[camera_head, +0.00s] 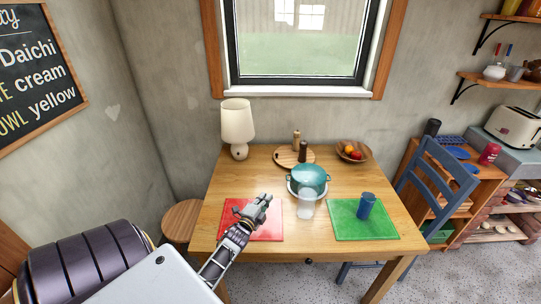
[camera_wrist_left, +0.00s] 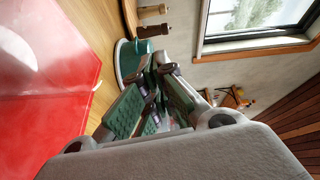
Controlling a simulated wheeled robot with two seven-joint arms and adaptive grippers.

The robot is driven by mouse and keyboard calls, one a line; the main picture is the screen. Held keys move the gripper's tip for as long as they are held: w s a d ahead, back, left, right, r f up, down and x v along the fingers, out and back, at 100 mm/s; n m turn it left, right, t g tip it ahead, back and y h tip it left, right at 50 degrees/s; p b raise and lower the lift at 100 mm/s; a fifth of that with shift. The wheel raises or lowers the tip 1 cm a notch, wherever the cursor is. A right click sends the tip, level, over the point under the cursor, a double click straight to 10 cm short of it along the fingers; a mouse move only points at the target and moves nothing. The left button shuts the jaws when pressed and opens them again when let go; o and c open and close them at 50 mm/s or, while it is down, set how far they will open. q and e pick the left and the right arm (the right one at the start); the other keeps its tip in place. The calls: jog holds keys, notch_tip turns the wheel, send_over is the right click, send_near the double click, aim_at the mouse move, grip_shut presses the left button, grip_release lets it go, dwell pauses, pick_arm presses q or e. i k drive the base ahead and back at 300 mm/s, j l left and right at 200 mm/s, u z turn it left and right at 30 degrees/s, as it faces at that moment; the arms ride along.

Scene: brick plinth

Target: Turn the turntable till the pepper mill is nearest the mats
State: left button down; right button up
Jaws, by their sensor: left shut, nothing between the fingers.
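The round wooden turntable (camera_head: 283,158) lies at the back of the table. A dark brown mill (camera_head: 303,152), which looks like the pepper mill, stands on its front right part. A light wooden mill (camera_head: 296,139) stands behind it. Both show in the left wrist view, dark (camera_wrist_left: 120,31) and light (camera_wrist_left: 152,11). The red mat (camera_head: 237,230) and green mat (camera_head: 380,232) lie along the front. My left gripper (camera_head: 266,198) is shut and empty above the red mat, short of the turntable. My right gripper is not in view.
A teal pot (camera_head: 309,175) stands between the mats and turntable. A clear glass (camera_head: 306,204) is in front of it. A blue cup (camera_head: 366,206) stands on the green mat. A lamp (camera_head: 238,125) and fruit bowl (camera_head: 353,152) flank the turntable.

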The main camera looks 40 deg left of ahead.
aim_at(284, 157)
jog(key=j, duration=0.5)
jog(key=i+j+z, duration=0.1)
jog(key=i+j, duration=0.15)
jog(key=j, duration=0.15)
jog(key=i+j+z, duration=0.15)
jog(key=j, duration=0.25)
jog(key=j+z, duration=0.15)
jog(key=i, duration=0.05)
